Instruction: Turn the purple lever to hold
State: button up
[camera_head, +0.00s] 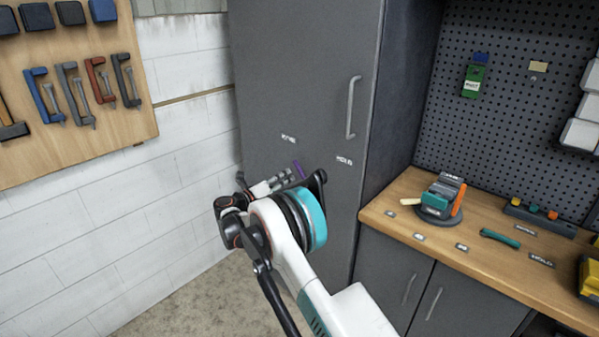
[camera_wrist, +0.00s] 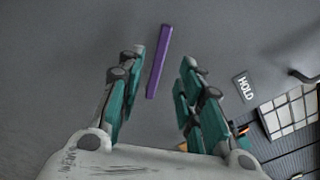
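The purple lever (camera_wrist: 158,62) is a slim bar on the grey cabinet door. In the wrist view it stands nearly upright, leaning slightly right at the top, ahead of and between my open fingers. In the head view only a short piece of the lever (camera_head: 298,169) shows above my arm; the rest is hidden. My gripper (camera_wrist: 160,75) is open and empty, with a finger on each side of the lever; I cannot tell whether either touches it. The HOLD label (camera_wrist: 244,86) is to the right of the lever. It also shows in the head view (camera_head: 345,160).
Another label (camera_head: 288,139), too blurred to read, is on the door at upper left of the lever. A vertical door handle (camera_head: 352,107) is above right. A wooden workbench (camera_head: 385,205) with tools stands to the right. A white wall (camera_head: 60,240) is at left.

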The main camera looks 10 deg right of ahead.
aim_at(298, 170)
jog(key=b+x, duration=0.1)
jog(key=x, duration=0.8)
jog(key=shift+b, duration=0.35)
grip_shut()
